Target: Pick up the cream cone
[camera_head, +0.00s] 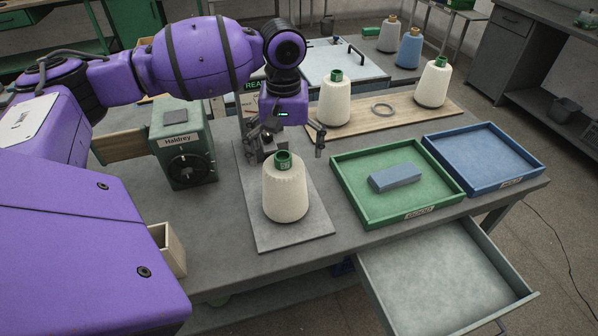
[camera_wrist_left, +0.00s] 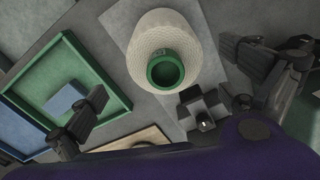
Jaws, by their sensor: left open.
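A cream cone (camera_head: 285,195) with a green tube top stands upright on a grey plate (camera_head: 296,239) near the middle of the table. My left gripper (camera_head: 289,146) is just behind and above it, with its fingers spread apart. In the left wrist view, the same cone (camera_wrist_left: 190,32) shows from above, between the open fingers (camera_wrist_left: 163,70) and not visibly gripped. My right gripper is not in view.
A green tray (camera_head: 402,214) holding a blue block (camera_head: 394,178) lies right of the plate, with a blue tray (camera_head: 533,166) beyond it. An open drawer (camera_head: 440,285) juts out in front. A green box labelled Haldrey (camera_head: 186,165) stands left. A small dark fixture (camera_wrist_left: 204,104) sits beside the cone.

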